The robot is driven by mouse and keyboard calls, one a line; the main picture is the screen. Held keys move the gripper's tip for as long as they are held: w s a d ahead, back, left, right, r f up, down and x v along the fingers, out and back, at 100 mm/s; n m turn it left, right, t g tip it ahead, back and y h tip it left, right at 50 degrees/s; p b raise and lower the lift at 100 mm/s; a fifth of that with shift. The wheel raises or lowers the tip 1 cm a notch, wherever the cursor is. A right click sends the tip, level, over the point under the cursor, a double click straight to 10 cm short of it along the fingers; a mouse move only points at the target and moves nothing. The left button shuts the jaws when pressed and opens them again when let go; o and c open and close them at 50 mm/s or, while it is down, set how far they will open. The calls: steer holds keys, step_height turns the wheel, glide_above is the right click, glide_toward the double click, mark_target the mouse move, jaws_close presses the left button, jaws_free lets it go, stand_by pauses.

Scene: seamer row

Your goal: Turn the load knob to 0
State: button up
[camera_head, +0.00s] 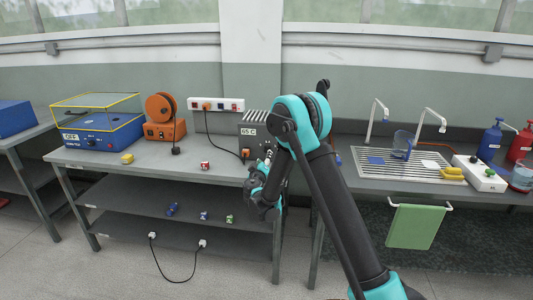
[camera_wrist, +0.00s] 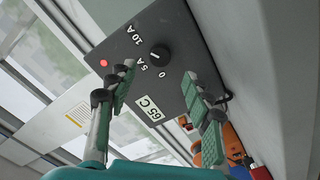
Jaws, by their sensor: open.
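The load knob (camera_wrist: 159,52) is a small black knob on the dark grey face of a box (camera_wrist: 190,45). The labels 0, 5 A and 10 A stand around it in the wrist view. A small light mark on the knob appears to face the 5 A label, but it is too small to be sure. My gripper (camera_wrist: 157,82) is open and empty, its green-padded fingers reaching toward the panel on either side of the knob, apparently apart from it. In the head view the box (camera_head: 254,122) stands on the bench behind my gripper (camera_head: 267,160); the knob is hidden there.
An orange reel device (camera_head: 165,130) and a blue machine (camera_head: 100,132) stand left on the bench. A small red-and-white item (camera_head: 205,165) lies nearby. A sink (camera_head: 385,168) is right.

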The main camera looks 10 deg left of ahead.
steer(key=w, duration=0.7)
steer(key=shift+w+d, duration=0.1)
steer(key=shift+w, duration=0.1)
steer(key=shift+c, duration=0.2)
steer(key=c, duration=1.1)
